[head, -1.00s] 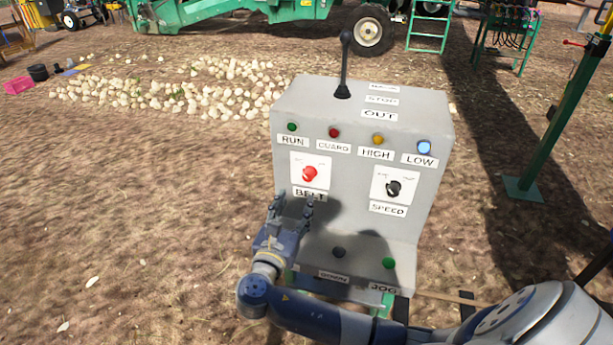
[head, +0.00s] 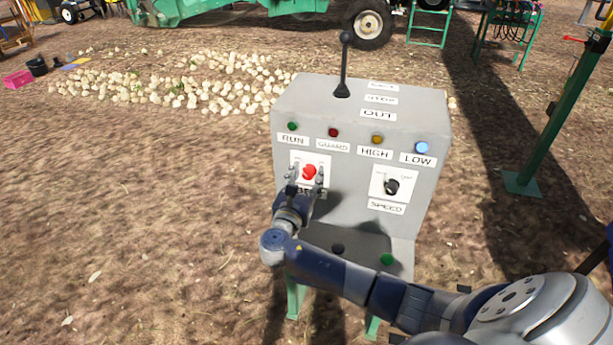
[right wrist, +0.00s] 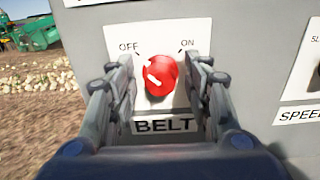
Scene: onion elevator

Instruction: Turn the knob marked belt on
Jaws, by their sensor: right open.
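The red belt knob (head: 309,172) sits on a white plate on the front of the grey control box (head: 350,230). In the right wrist view the knob (right wrist: 161,75) has a white pointer mark slanting up and left, toward OFF. ON is printed at the upper right of the plate, and the BELT label (right wrist: 165,125) is below. My right gripper (head: 305,180) is open, its fingers on the left and right of the knob. I cannot tell whether they touch it. My left gripper is not in view.
The black speed knob (head: 391,186) is to the right on the same panel. A black lever (head: 343,65) stands on top of the box. Indicator lamps line its upper front, and a green button (head: 387,259) is on the lower ledge. Onions (head: 190,85) lie on the ground behind.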

